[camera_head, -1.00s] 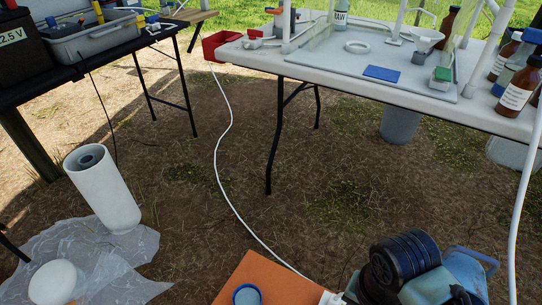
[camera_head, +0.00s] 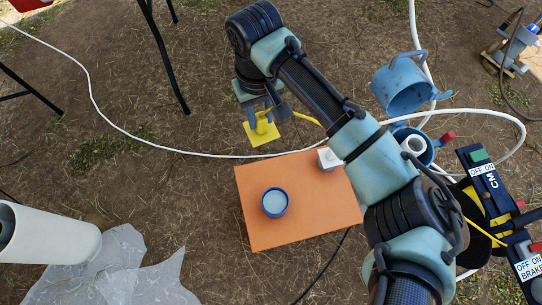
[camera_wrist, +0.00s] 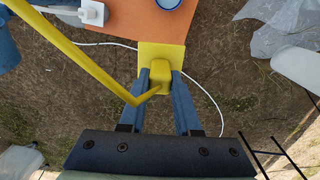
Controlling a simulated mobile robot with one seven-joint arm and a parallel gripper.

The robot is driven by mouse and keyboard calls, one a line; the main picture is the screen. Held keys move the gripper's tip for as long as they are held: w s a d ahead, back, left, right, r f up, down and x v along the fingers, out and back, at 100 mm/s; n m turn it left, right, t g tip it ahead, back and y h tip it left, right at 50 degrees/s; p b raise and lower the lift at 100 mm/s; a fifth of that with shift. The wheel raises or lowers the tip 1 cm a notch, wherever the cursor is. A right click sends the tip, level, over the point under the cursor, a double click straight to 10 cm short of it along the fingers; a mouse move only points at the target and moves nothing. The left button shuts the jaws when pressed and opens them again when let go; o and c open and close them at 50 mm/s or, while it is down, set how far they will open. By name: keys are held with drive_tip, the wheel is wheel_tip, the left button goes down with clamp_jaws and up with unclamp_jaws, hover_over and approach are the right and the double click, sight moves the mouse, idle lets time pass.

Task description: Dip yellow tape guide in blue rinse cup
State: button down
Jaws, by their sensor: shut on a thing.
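The yellow tape guide (camera_head: 263,135) is a flat yellow plate with a raised block, and a yellow tape runs from it to the right. My gripper (camera_head: 260,118) is shut on it and holds it beyond the far edge of the orange board. In the wrist view the guide (camera_wrist: 161,56) sits between my two fingertips (camera_wrist: 160,78), with the tape crossing to the upper left. The blue rinse cup (camera_head: 274,202) stands on the orange board with pale liquid inside. Only part of the cup (camera_wrist: 168,4) shows at the wrist view's top edge. Guide and cup are apart.
A white hose (camera_head: 190,152) crosses the ground. A white cylinder (camera_head: 45,237) and plastic sheet (camera_head: 150,285) lie left.

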sight(272, 136)
drive_tip(key=shift+w+a+r+n+p, duration=0.3)
drive_tip(key=shift+w+r+n+p, duration=0.3)
drive_tip(key=shift+r+n+p, duration=0.1)
drive_tip(key=shift+w+d+f+n+p, duration=0.1)
drive_tip(key=shift+w+d+n+p, duration=0.1)
drive_tip(key=shift+n+p, duration=0.45)
drive_tip(key=s+d+f+n+p, duration=0.1)
drive_tip(key=f+p, duration=0.1)
drive_tip(key=s+d+f+n+p, duration=0.1)
drive_tip(key=s+f+n+p, duration=0.1)
drive_tip(key=shift+s+d+n, duration=0.1)
drive_tip(key=shift+d+n, duration=0.15)
drive_tip(key=shift+d, duration=0.1)
drive_tip(key=s+d+f+n+p, duration=0.1)
drive_tip(key=s+f+n, duration=0.3)
drive_tip(key=s, duration=0.5)
wheel_tip(272, 136, down, 2)
drive_tip(key=shift+d+p, duration=0.3)
drive_tip(key=shift+p, duration=0.6)
drive_tip(key=shift+s, duration=0.1)
drive_tip(key=shift+r+p, duration=0.15)
drive_tip(key=shift+p, duration=0.35)
wheel_tip(272, 136, down, 6)
drive_tip(key=b, duration=0.3)
drive_tip(key=shift+b, duration=0.3)
drive_tip(key=shift+f, duration=0.25)
wheel_tip(272, 136, down, 6)
drive_tip(key=b, duration=0.3)
drive_tip(key=shift+f+b, duration=0.15)
drive_tip(key=shift+b, duration=0.25)
